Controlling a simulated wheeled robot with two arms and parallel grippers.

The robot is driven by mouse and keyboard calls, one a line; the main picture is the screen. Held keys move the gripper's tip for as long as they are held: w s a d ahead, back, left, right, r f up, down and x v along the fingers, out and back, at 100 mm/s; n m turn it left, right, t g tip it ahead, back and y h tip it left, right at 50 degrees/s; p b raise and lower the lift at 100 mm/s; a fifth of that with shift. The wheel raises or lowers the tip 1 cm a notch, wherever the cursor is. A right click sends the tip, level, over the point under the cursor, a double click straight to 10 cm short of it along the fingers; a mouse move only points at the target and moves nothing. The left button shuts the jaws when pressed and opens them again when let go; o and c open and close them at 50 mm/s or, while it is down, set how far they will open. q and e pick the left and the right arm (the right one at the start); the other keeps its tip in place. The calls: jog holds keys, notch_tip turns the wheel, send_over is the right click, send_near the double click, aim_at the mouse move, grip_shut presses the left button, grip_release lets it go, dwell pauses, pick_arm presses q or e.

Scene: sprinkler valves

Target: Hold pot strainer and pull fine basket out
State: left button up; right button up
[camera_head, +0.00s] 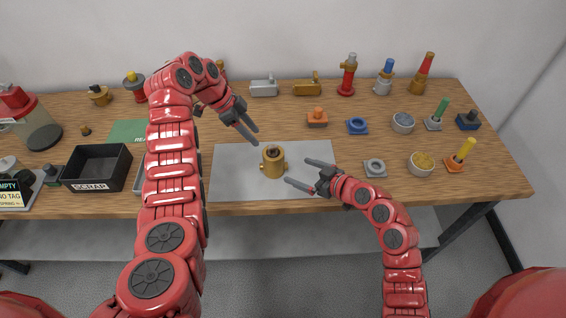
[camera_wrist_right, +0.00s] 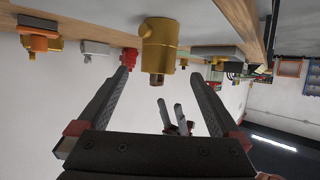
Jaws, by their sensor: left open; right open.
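The brass pot strainer (camera_head: 273,164) stands upright on the grey mat, with a small side stub at its left. A dark brownish piece, which looks like the top of the fine basket (camera_head: 272,149), shows in its mouth. In the right wrist view, which is upside down, the pot (camera_wrist_right: 158,45) appears between my right fingers with the brown piece (camera_wrist_right: 154,79) sticking out of it. My left gripper (camera_head: 255,137) is open, above and left of the pot, empty. My right gripper (camera_head: 297,171) is open, just right of the pot, empty; contact is not visible.
A black SCRAP bin (camera_head: 97,168) and a green mat (camera_head: 128,132) lie left. An orange fitting (camera_head: 317,118), a blue fitting (camera_head: 357,126), a grey ring fitting (camera_head: 375,168) and bowls (camera_head: 421,164) stand right. Valves line the back. The grey mat (camera_head: 232,184) is otherwise mostly clear.

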aim_at(267, 158)
jog(key=x, duration=1.5)
jog(key=shift+w+a, duration=0.3)
jog(key=shift+w, duration=0.05)
grip_shut()
jog(key=shift+c, duration=1.4)
grip_release()
jog(key=c, duration=1)
pick_arm(q)
jog(key=shift+c, duration=0.2)
